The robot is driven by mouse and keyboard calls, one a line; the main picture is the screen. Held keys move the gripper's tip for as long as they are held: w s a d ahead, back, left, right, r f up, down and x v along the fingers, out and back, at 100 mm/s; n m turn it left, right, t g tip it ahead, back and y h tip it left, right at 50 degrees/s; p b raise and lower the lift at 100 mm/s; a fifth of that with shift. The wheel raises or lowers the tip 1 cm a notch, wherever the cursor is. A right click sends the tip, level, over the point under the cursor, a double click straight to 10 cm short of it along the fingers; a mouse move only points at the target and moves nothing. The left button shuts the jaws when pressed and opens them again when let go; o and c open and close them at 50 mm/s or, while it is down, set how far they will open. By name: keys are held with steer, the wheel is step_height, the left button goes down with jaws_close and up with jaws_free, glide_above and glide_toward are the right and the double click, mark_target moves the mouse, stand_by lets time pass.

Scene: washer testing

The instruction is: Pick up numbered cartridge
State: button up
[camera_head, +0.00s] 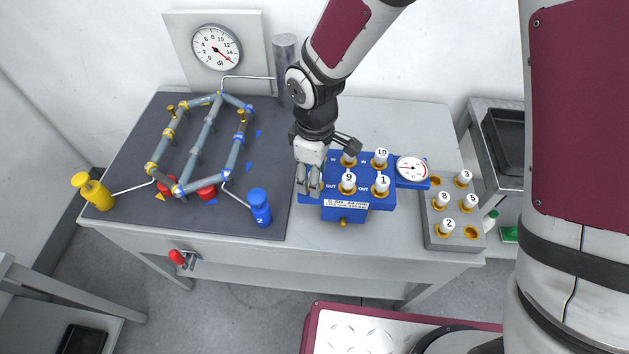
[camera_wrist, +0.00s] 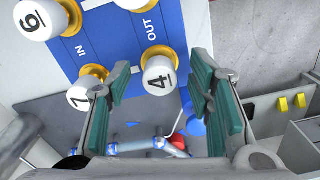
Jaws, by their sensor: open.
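My gripper (camera_head: 308,190) hangs at the left end of the blue block (camera_head: 330,203) in the head view, hiding that end. In the wrist view its teal-padded fingers (camera_wrist: 160,92) are apart. White cartridge 4 (camera_wrist: 158,78) stands in its gold socket, seen between the fingers and beyond their tips. Cartridge 7 (camera_wrist: 78,100) is left of it, partly behind the left finger. Cartridge 6 (camera_wrist: 38,18) is at the upper left. In the head view, cartridges 9 (camera_head: 348,180), 1 (camera_head: 382,182) and 10 (camera_head: 380,157) stand in the block. I cannot see contact with any cartridge.
A grey rack (camera_head: 430,237) at the right holds cartridges 3, 8, 5 and 2, with an empty socket (camera_head: 471,232). A small gauge (camera_head: 411,168) adjoins the block. A pipe frame (camera_head: 205,130), a yellow bottle (camera_head: 93,190) and a blue bottle (camera_head: 260,206) stand left.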

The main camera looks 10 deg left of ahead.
steer(key=shift+f, duration=0.15)
jaws_close()
stand_by(0.4)
